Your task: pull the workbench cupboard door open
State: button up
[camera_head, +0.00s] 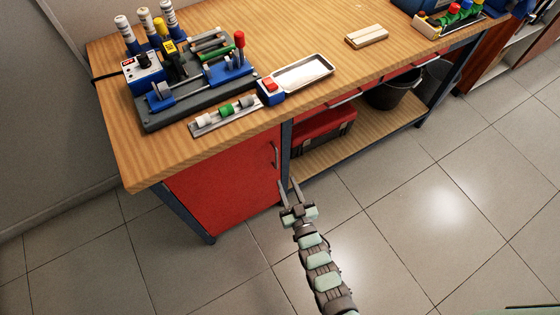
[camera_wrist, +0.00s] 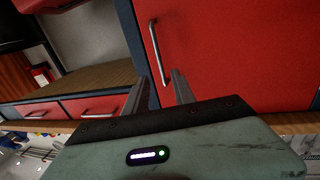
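The red cupboard door (camera_head: 222,182) is under the left end of the wooden workbench (camera_head: 146,176) and looks closed. Its metal bar handle (camera_head: 274,154) stands upright near the door's right edge. The door (camera_wrist: 230,50) fills the right of the wrist view, with the handle (camera_wrist: 159,52) just beyond my fingertips. My gripper (camera_head: 290,186) is open and empty, in front of and below the handle in the head view. In the wrist view my two fingers (camera_wrist: 160,80) are apart, with the handle's lower end near the gap between them. I see no contact with the handle.
A dark blue bench leg (camera_head: 286,150) stands right of the door. An open shelf (camera_head: 345,150) holds a red toolbox (camera_head: 322,135) and a black bucket (camera_head: 388,94). A clamp fixture (camera_head: 190,85) and a metal tray (camera_head: 303,73) sit on the top. The tiled floor (camera_head: 420,215) in front is clear.

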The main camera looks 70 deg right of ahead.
aim_at(277, 159)
jog(key=b+x, duration=0.2)
jog(key=x, duration=0.7)
jog(key=shift+w+d, duration=0.25)
jog(key=shift+c, duration=0.5)
grip_shut()
dwell(0.5)
